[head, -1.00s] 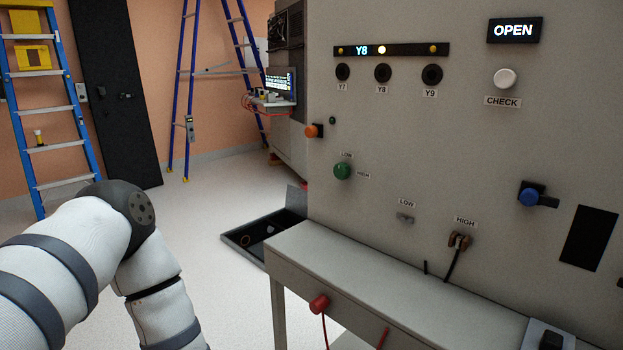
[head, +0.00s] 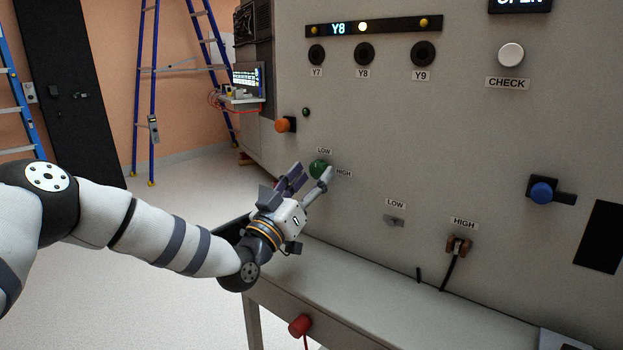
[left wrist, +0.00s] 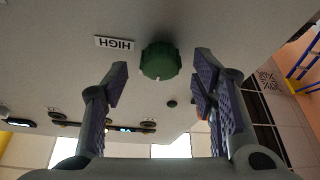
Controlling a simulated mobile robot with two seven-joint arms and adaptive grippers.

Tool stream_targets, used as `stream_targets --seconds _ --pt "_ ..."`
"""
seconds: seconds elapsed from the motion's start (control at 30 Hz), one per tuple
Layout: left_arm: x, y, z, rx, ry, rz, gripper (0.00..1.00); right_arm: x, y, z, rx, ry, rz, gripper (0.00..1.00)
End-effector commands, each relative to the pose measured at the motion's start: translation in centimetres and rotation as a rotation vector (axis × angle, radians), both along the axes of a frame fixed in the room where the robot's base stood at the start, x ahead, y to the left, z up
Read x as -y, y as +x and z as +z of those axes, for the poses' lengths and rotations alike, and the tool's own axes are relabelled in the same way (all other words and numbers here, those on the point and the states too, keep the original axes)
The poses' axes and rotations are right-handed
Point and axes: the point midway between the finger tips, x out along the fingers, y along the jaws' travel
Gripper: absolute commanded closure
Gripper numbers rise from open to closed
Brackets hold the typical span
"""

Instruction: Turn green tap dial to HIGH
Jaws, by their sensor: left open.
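The green tap dial (head: 318,169) sits on the grey panel, with a LOW label (head: 324,151) above it and a HIGH label (head: 344,173) to its right. My left gripper (head: 309,175) is open, its fingers pointing at the panel close to the dial. In the left wrist view the green dial (left wrist: 160,61) lies ahead between the spread fingers, apart from both, and the HIGH label (left wrist: 114,43) appears upside down. A small pale mark shows on the dial's rim there. My right gripper is in neither view.
An orange knob (head: 282,125) is up and left of the dial. A LOW socket (head: 394,220) and a plugged HIGH socket (head: 458,246) are lower right. A grey ledge (head: 350,291) with a red knob (head: 299,325) on its front runs below.

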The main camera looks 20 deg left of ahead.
Motion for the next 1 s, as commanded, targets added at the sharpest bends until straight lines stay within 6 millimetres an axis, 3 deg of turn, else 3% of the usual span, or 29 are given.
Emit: stream_targets --seconds 0.27,0.5,1.0 --pt "0.11 0.36 0.18 -0.001 -0.002 0.0 0.47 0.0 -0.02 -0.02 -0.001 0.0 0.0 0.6" --pt "0.1 0.36 0.15 -0.001 -0.001 0.0 0.96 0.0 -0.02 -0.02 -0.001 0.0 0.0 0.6" --pt "0.04 0.38 0.2 0.042 0.12 -0.001 0.96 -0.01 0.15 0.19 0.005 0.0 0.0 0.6"
